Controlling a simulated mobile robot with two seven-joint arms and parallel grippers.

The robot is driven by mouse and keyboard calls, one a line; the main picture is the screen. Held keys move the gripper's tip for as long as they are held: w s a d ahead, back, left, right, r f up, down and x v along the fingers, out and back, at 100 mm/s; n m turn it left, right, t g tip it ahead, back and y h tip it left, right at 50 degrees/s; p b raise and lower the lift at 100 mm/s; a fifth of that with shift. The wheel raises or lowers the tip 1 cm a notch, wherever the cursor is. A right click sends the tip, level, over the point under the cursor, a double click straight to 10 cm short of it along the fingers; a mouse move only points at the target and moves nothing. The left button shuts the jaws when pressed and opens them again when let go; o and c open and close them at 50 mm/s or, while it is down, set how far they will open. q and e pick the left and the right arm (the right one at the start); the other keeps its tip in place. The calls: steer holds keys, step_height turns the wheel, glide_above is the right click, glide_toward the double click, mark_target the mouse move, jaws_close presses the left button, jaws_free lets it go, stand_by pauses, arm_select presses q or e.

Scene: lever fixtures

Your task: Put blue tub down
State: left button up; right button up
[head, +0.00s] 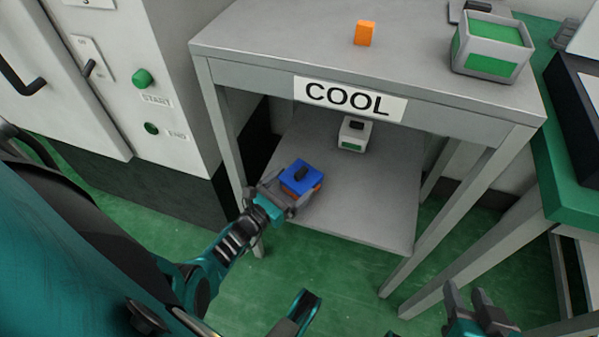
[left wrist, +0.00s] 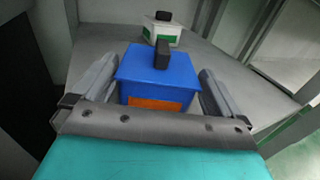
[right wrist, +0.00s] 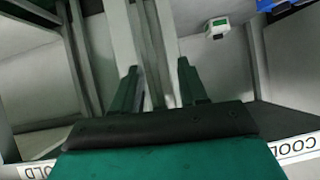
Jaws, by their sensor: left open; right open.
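The blue tub (head: 300,178), with a blue lid, a black knob and an orange label, is upright at the front left of the lower shelf (head: 355,205) of the table marked COOL. It also shows in the left wrist view (left wrist: 156,78). My left gripper (head: 283,190) is open around the tub, with one finger on each side and small gaps visible in the left wrist view. The tub appears to rest on the shelf. My right gripper (head: 468,300) is open and empty, off to the right of the table.
A white tub with a green label (head: 354,134) stands farther back on the lower shelf. An orange block (head: 364,33) and a grey-green crate (head: 491,48) are on the tabletop. The table's legs (head: 225,140) flank the shelf. The shelf's right part is clear.

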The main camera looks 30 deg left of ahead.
arm_select(q)
steer(key=shift+s+a, duration=0.2)
steer(key=shift+s, duration=1.35)
steer(key=shift+r+m+h, duration=0.25)
steer(key=shift+m+h, duration=0.05)
steer(key=shift+m, duration=0.1)
steer(key=d+r+m+g+h, duration=0.25)
steer(key=d+r+m, duration=0.35)
steer(key=m, duration=0.6)
steer(key=d+r+m+g+h, duration=0.2)
steer(key=d+r+m+g, duration=0.2)
steer(key=r+m, duration=0.6)
steer(key=s+d+f+m+y, duration=0.2)
steer(key=s+d+m+y, duration=0.2)
steer(key=s+m, duration=0.4)
steer(key=d+m, duration=0.1)
steer(key=m, duration=0.5)
steer(key=shift+s+d+f, duration=0.15)
steer(key=shift+d+f, duration=0.05)
arm_select(e)
steer(key=shift+d+r, duration=0.1)
arm_select(q)
steer(key=shift+g+y, duration=0.25)
steer(key=shift+g, duration=0.1)
